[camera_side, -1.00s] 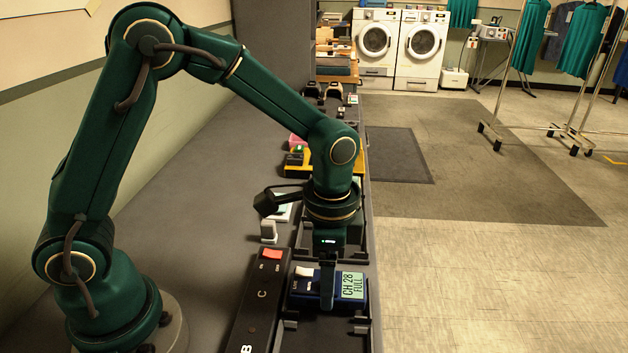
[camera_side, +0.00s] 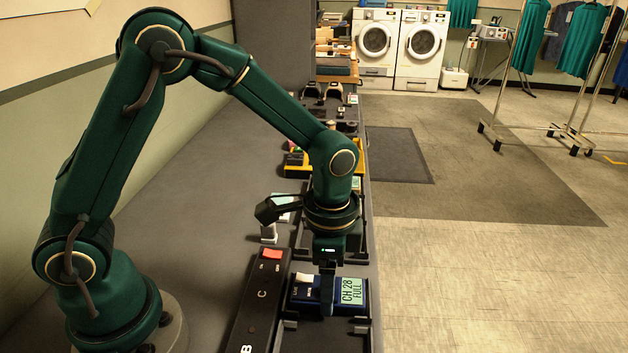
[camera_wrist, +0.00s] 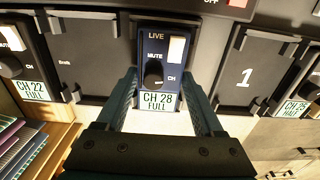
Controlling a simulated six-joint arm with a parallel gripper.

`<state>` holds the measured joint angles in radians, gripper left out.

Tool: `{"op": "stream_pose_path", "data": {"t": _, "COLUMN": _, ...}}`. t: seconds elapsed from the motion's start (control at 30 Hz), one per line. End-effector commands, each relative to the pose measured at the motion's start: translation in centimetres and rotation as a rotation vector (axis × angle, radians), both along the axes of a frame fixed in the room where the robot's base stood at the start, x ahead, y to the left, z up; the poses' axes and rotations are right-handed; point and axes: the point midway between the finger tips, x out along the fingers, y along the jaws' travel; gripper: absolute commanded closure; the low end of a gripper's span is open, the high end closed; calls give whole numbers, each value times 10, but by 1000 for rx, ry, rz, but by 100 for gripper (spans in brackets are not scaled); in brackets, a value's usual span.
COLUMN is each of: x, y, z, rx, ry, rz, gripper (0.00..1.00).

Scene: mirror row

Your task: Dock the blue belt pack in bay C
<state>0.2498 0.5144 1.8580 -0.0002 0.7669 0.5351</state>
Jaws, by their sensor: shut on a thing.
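The blue belt pack (camera_side: 302,297) lies face up at the bay beside the letter C on a dark strip (camera_side: 258,315), its label reading CH 28 FULL. My gripper (camera_side: 328,308) points down and is shut on it. In the wrist view my gripper (camera_wrist: 161,88) has one finger on each side of the belt pack (camera_wrist: 157,52), which shows LIVE, a pale switch and a black knob. The strip carries a red switch (camera_side: 272,254) near the C. The pack's underside is hidden, so I cannot tell if it is fully seated.
A CH 22 FULL pack (camera_wrist: 12,65) and a CH 25 HALF pack (camera_wrist: 297,100) sit farther out. A yellow tray (camera_side: 296,171) lies farther along the counter.

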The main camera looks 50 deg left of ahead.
Motion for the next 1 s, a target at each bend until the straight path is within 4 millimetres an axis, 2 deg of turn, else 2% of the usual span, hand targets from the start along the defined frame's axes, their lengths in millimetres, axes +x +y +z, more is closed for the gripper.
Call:
{"op": "stream_pose_path", "data": {"t": 0.07, "x": 0, "y": 0, "z": -1, "rx": 0, "ry": 0, "rz": 0, "gripper": 96}}
{"op": "stream_pose_path", "data": {"t": 0.1, "x": 0, "y": 0, "z": -1, "rx": 0, "ry": 0, "rz": 0, "gripper": 23}}
{"op": "stream_pose_path", "data": {"t": 0.17, "x": 0, "y": 0, "z": -1, "rx": 0, "ry": 0, "rz": 0, "gripper": 0}}
{"op": "stream_pose_path", "data": {"t": 0.47, "x": 0, "y": 0, "z": 2, "rx": 0, "ry": -1, "rz": 0, "gripper": 0}}
{"op": "stream_pose_path", "data": {"t": 0.8, "x": 1, "y": 0, "z": 44, "rx": -1, "ry": -4, "rz": 0, "gripper": 0}}
{"op": "stream_pose_path", "data": {"t": 1.0, "x": 0, "y": 0, "z": 51, "rx": 0, "ry": 0, "rz": 0, "gripper": 0}}
